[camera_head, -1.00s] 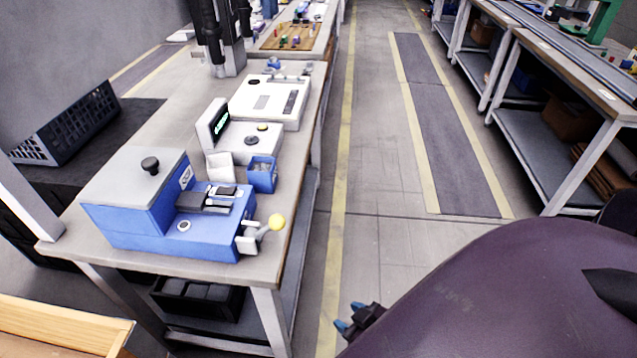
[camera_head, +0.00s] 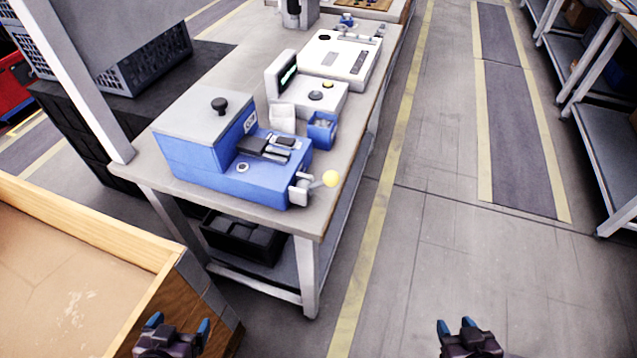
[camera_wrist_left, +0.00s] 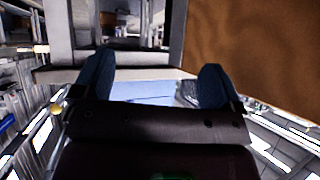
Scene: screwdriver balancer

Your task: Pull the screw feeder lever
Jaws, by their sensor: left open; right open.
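The screw feeder (camera_head: 225,150) is a blue box with a grey lid and black knob, standing on the near end of the workbench. Its lever (camera_head: 312,184) sticks out at the right front and ends in a yellow ball (camera_head: 331,178). My left gripper (camera_head: 178,325) is open and empty at the bottom left, below and in front of the bench. Its blue fingertips also show apart in the left wrist view (camera_wrist_left: 155,85). My right gripper (camera_head: 455,325) is open and empty at the bottom, over the floor. Both are well apart from the lever.
A wooden crate (camera_head: 90,225) stands at the left beside my left gripper. A small blue bin (camera_head: 321,130) and white devices (camera_head: 340,58) stand behind the feeder. A black bin (camera_head: 243,238) sits on the lower shelf. The floor right of the bench is clear.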

